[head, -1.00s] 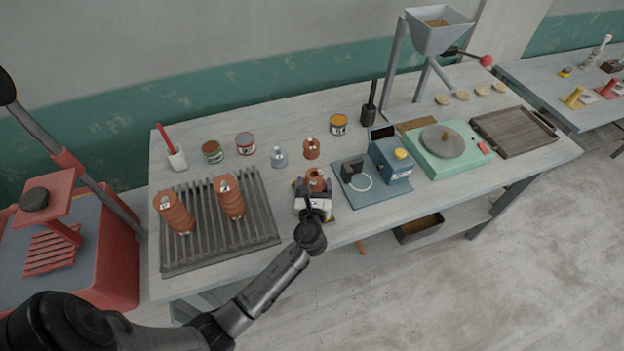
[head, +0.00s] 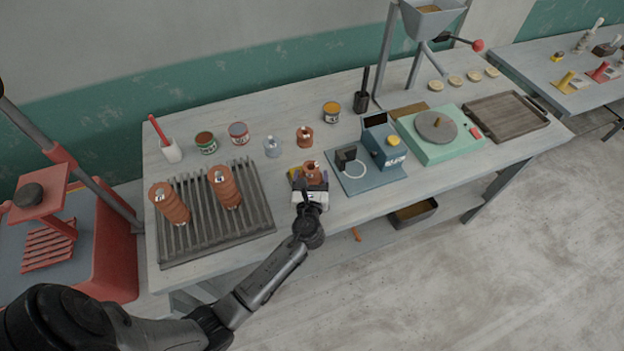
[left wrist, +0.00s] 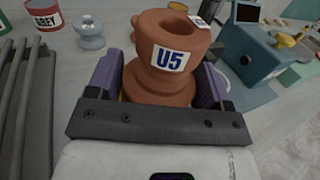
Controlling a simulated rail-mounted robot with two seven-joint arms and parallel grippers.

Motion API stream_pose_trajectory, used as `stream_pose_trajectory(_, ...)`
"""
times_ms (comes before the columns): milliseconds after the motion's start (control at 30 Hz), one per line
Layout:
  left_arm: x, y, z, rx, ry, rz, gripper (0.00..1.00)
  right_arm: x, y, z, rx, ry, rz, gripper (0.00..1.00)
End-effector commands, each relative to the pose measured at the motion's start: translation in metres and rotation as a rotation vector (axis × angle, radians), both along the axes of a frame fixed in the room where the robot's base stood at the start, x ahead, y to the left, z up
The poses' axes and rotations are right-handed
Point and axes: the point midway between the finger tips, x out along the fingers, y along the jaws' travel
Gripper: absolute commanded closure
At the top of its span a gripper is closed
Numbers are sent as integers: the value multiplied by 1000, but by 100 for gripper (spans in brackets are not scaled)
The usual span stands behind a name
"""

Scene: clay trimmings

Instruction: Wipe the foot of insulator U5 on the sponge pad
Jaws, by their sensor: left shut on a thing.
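Insulator U5 (left wrist: 168,58) is a brown, ringed piece with a blue "U5" label, upright in the left wrist view. It also shows in the head view (head: 312,171), near the table's front edge. My left gripper (head: 308,186) is shut on it, with purple fingers on both sides of its lower body. A yellow edge (head: 293,172), probably the sponge pad, shows beside the gripper, and a sliver shows under U5 in the wrist view. The foot is hidden, so I cannot tell whether it touches the pad. My right gripper is not in view.
A slatted rack (head: 252,222) with two taller brown insulators stands to the left. A blue device on a base plate (head: 372,186) is close on the right. A small brown insulator (head: 305,137), a grey one (head: 272,147) and paint tins stand behind.

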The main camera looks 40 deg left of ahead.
Motion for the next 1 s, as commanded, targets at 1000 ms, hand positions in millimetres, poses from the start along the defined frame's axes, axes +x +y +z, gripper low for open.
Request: stream_pose_trajectory(1000,25,52,-1,2,4,5,76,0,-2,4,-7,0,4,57)
